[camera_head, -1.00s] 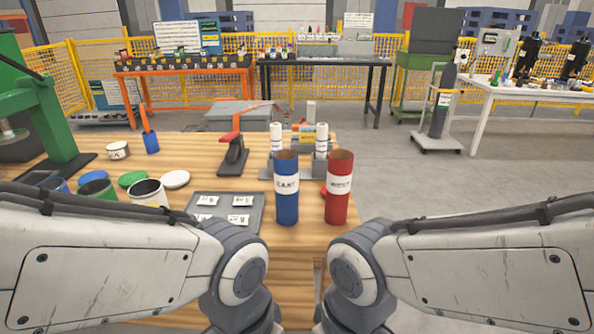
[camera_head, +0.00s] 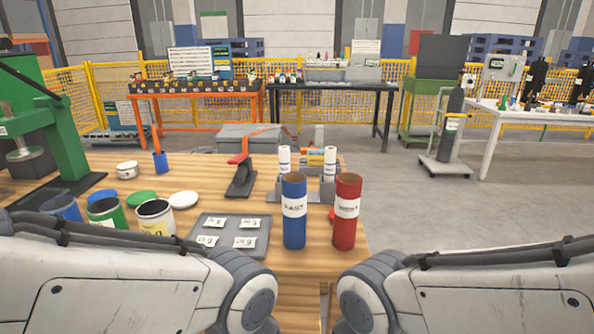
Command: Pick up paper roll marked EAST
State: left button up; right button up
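A blue paper roll (camera_head: 294,228) stands upright near the front right of the wooden table (camera_head: 300,268). Its white label reads EAST. A red paper roll (camera_head: 345,232) stands upright just to its right, with a white label too small to read surely. Both rolls have open brown tops. My two arms come in from the lower left and lower right, and their forearm links show below the rolls. Neither gripper is in view.
A grey tray (camera_head: 262,246) with several labelled packets lies left of the blue roll. Open cans, lids and a green press (camera_head: 62,140) stand at the left. Two white rolls stand in a grey holder (camera_head: 328,188) behind.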

aim_at(329, 162)
jog(key=z, duration=0.4)
jog(key=k, duration=0.55)
jog(key=z, duration=0.75)
jog(key=i, duration=0.7)
jog(key=u, duration=0.95)
jog(key=i, duration=0.55)
jog(key=u, duration=0.6)
